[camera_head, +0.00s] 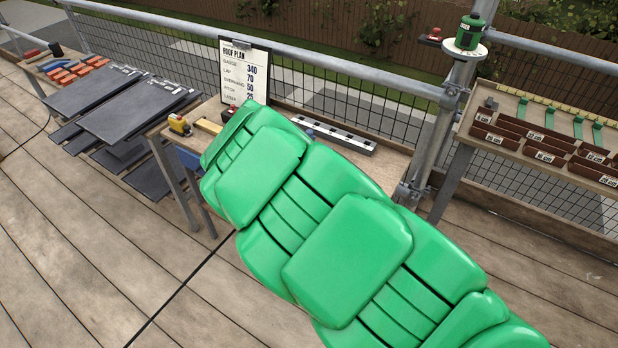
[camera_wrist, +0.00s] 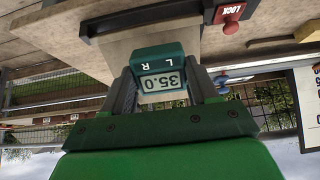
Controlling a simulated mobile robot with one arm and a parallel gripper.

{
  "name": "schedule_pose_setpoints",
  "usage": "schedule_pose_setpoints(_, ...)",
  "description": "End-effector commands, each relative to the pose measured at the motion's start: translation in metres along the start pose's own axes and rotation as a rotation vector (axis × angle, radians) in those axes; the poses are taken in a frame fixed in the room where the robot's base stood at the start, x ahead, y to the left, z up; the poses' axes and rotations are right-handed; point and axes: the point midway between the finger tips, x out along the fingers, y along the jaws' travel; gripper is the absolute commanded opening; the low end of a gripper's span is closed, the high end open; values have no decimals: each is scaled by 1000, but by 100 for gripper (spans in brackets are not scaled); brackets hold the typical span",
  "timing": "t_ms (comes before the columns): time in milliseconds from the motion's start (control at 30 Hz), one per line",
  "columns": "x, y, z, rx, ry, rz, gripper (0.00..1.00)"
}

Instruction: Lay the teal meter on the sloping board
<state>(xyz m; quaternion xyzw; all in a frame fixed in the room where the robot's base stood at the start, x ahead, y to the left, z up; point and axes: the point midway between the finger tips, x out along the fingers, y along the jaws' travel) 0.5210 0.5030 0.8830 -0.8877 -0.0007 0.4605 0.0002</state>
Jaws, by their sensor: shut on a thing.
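The teal meter (camera_wrist: 162,66) is between the two fingers of my gripper (camera_wrist: 162,90) in the wrist view, where the scene appears upside down. Its display reads 35.0, with the letters L and R beside it. My gripper is shut on its sides. A pale panel (camera_wrist: 108,52), which may be the sloping board, is right behind the meter, below a dark bar with a LOCK label and a red knob (camera_wrist: 230,28). I cannot tell whether the meter touches the panel. In the head view my green arm hides the gripper and the meter.
In the head view a ROOF PLAN clipboard (camera_head: 245,70) stands at the workbench's back. A long grey level-like bar (camera_head: 334,135) and a yellow tool (camera_head: 179,124) are on it. Dark slates (camera_head: 132,108) lie left. A rack of labelled brown bins (camera_head: 545,145) stands right, beside scaffold poles (camera_head: 440,130).

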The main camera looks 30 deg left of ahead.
Motion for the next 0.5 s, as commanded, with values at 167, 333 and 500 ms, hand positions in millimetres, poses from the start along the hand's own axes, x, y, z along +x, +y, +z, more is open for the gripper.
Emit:
schedule_pose_setpoints(167, 10, 1, -1, 1, 1, 1, 35)
schedule_pose_setpoints(333, 18, 1, -1, 1, 1, 1, 35)
schedule_pose_setpoints(500, 24, 1, 0, 1, 1, 2, 35)
